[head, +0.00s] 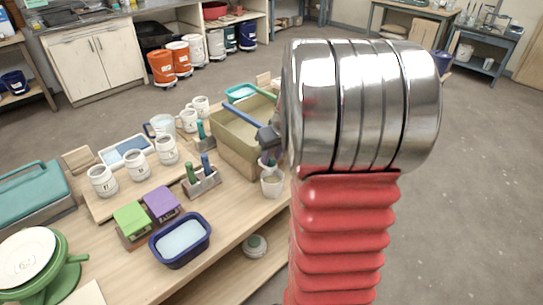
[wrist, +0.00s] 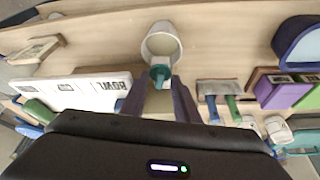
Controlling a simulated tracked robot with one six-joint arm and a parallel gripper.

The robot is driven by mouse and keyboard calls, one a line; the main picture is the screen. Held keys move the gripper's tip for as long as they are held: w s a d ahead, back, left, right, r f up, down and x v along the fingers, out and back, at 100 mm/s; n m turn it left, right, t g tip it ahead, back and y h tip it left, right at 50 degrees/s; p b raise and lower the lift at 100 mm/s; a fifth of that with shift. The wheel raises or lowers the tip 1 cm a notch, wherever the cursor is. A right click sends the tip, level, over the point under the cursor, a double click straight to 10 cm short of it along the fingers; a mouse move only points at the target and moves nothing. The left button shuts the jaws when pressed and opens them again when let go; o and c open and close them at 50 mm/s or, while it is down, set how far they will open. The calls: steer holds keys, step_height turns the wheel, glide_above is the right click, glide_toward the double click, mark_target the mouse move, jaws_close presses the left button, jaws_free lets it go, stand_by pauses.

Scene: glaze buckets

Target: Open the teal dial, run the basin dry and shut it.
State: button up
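The tan basin (head: 233,154) stands on the bench in the head view, left of my arm. I cannot tell how much liquid is in it. The teal dial (wrist: 160,73) shows in the wrist view, just below the mouth of a white bucket (wrist: 161,43). That bucket also shows in the head view (head: 272,184), beside the basin's near right corner. My gripper (wrist: 165,84) has its two fingers apart at the dial, one on either side; contact is unclear. In the head view my gripper (head: 269,140) is mostly hidden behind my arm.
A holder with upright tools (head: 203,184), white mugs (head: 136,166), purple (head: 162,204) and green boxes (head: 132,222) and a blue tub (head: 180,240) stand left of the basin. A white "BOWL" panel (wrist: 75,92) lies left in the wrist view. Floor at right is clear.

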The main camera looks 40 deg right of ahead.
jaws_close()
stand_by(0.3)
steer(key=shift+a, duration=0.1)
